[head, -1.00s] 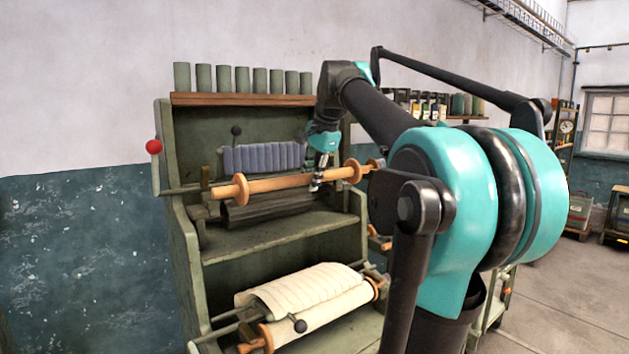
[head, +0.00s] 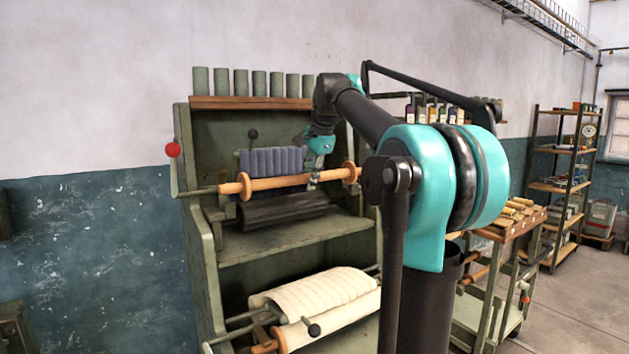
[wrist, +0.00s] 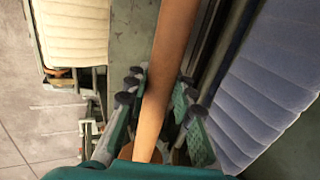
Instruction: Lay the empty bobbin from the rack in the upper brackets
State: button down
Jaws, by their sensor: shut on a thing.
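The empty bobbin is a bare wooden shaft (head: 282,184) with a round flange near each end. It lies roughly level across the upper bay of the green machine frame (head: 196,250). My gripper (head: 314,180) is shut on the shaft, right of its middle. In the wrist view the shaft (wrist: 172,55) runs between the fingers (wrist: 158,98). The bobbin's left end is close to a rod (head: 200,192) at the frame's left side; I cannot tell whether they touch. The upper brackets are not clearly visible. The right end lies beside my arm.
Blue-grey pleated cloth (head: 270,160) hangs behind the bobbin, and a dark roller (head: 285,209) lies below it. A cream cloth roll (head: 320,292) fills the lower bay. A trolley (head: 500,232) with wooden pieces is at the right.

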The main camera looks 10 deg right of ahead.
jog(key=shift+w+a+f, duration=0.1)
jog(key=shift+w+a, duration=0.2)
jog(key=shift+w, duration=0.35)
jog(key=shift+w+a+f, duration=0.15)
jog(key=shift+w+a, duration=0.1)
jog(key=shift+w, duration=0.45)
jog(key=shift+w+a+f, duration=0.1)
jog(key=shift+w+a, duration=0.2)
jog(key=shift+w, duration=0.35)
jog(key=shift+f, duration=0.7)
jog(key=shift+f, duration=0.35)
jog(key=shift+f, duration=0.9)
dwell(0.4)
jog(key=c, duration=1.2)
grip_release()
jog(key=v, duration=1.2)
jog(key=shift+s+d, duration=0.1)
jog(key=shift+s, duration=0.05)
